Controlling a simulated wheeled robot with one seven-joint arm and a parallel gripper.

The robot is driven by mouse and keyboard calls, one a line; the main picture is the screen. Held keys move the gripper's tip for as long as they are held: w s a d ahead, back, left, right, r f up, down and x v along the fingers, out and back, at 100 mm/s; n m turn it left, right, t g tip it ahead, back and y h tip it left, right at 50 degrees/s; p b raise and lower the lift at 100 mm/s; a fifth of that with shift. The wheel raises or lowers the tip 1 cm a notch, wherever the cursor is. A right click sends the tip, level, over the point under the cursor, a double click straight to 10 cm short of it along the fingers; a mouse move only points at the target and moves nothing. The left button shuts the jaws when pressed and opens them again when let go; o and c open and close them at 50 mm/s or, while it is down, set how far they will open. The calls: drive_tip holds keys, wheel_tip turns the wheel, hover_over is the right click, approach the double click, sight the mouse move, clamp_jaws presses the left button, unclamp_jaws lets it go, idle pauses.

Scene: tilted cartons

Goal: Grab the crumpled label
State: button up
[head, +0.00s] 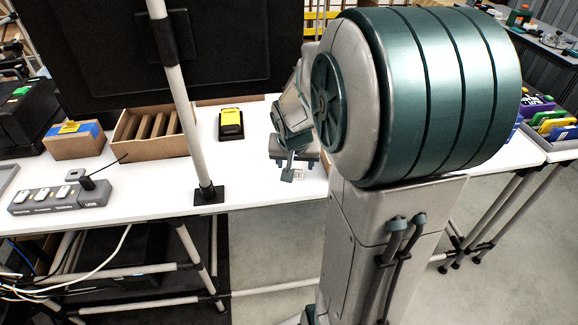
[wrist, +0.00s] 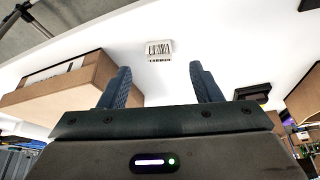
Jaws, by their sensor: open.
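The crumpled label (wrist: 159,50) is a small white piece with black barcode lines, lying on the white table. In the wrist view it lies beyond my fingertips, roughly centred between them. In the head view a small pale patch that looks like the label (head: 299,174) shows right beside my gripper (head: 294,172), near the table's front edge. My gripper, seen in the wrist view (wrist: 160,75), is open, with nothing between its two ribbed fingers. My arm hides part of the table in the head view.
A divided carton (head: 156,134) stands left of my gripper, with a yellow and black device (head: 230,123) on the table between them. The white table (head: 250,180) is clear around the label.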

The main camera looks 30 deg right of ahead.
sight(296, 173)
drive_tip(key=shift+w+d+x, duration=0.15)
drive_tip(key=shift+x, duration=1.7)
drive_tip(key=shift+w+d+x, duration=0.1)
drive_tip(key=shift+x, duration=1.7)
drive_tip(key=shift+r, duration=0.15)
drive_tip(key=c, duration=1.1)
